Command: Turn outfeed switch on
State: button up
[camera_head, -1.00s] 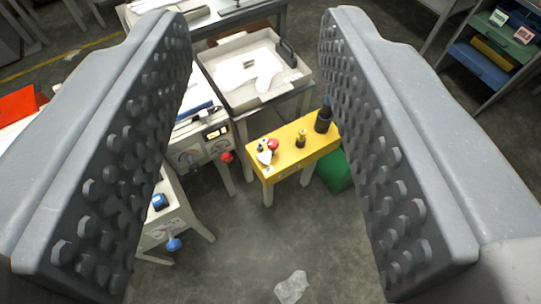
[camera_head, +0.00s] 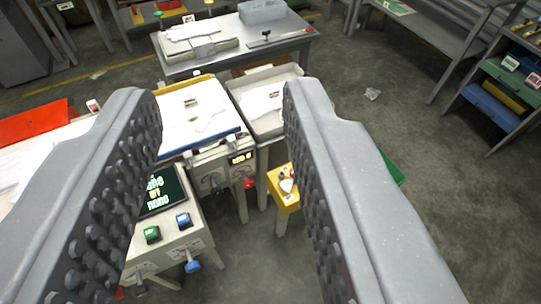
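My gripper (camera_head: 222,120) is open and empty, with a wide gap between its two grey studded fingers. A dark grey knob (camera_head: 140,288) is left of that. I cannot tell which control is the outfeed switch; the labels are too small to read. No control is touched.
A dark screen (camera_head: 160,190) with text lies partly behind my left finger. A yellow stand (camera_head: 279,193) is mostly hidden by my right finger. A white tray (camera_head: 240,88) and a grey table (camera_head: 289,47) stand behind. Bare floor is open at right.

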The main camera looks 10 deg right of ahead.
aim_at(286, 185)
jog(key=i, duration=1)
jog(key=z, duration=0.5)
